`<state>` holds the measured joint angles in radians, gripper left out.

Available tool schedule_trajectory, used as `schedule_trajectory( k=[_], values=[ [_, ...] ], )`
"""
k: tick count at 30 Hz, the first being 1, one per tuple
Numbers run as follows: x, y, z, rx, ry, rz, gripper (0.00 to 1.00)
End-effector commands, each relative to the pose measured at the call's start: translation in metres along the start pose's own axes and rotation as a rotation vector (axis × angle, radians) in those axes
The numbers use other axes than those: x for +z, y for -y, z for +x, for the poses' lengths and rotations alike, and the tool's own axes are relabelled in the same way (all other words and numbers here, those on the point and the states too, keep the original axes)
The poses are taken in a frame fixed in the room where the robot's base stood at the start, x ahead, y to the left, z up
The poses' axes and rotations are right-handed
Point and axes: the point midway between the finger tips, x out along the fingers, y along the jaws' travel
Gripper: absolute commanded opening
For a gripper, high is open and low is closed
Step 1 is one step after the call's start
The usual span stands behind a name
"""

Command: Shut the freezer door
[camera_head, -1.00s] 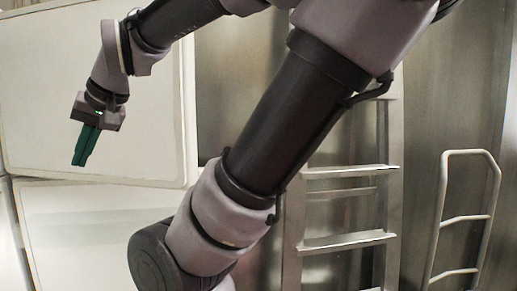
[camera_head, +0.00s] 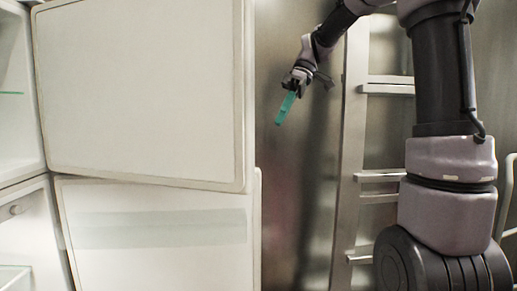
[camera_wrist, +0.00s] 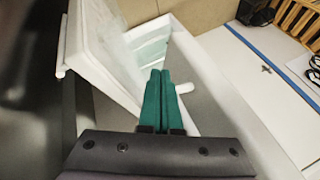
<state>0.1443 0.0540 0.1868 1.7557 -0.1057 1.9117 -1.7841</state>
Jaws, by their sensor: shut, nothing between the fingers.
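A white fridge-freezer stands open at the left of the head view. Its upper door (camera_head: 140,90) and lower door (camera_head: 160,250) both stand swung open to the right, inner faces toward me. The lower door has a pale translucent strip across it. No label shows which is the freezer door. My gripper (camera_head: 280,119), with green fingers, is shut and empty. In the head view it appears just right of the upper door's free edge, pointing down and left. In the wrist view its fingers (camera_wrist: 159,76) overlap white panels and a translucent bin; contact cannot be told.
The cabinet interior (camera_head: 15,130) with glass shelves shows at the far left. A metal ladder (camera_head: 355,180) stands behind my arm against a metal wall (camera_head: 290,200). The wrist view also shows a wooden rack (camera_wrist: 297,20) and a blue-edged light surface (camera_wrist: 275,75).

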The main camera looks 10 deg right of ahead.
Motion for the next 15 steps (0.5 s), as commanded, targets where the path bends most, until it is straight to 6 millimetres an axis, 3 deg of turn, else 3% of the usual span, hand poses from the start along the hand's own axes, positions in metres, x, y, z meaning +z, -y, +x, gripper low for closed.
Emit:
schedule_trajectory(
  k=[8, 15],
  values=[
    [-0.014, -0.010, 0.005, -0.086, -0.025, -0.129, 0.00],
    [-0.014, -0.005, 0.048, -0.087, -0.023, -0.130, 0.00]
  ],
)
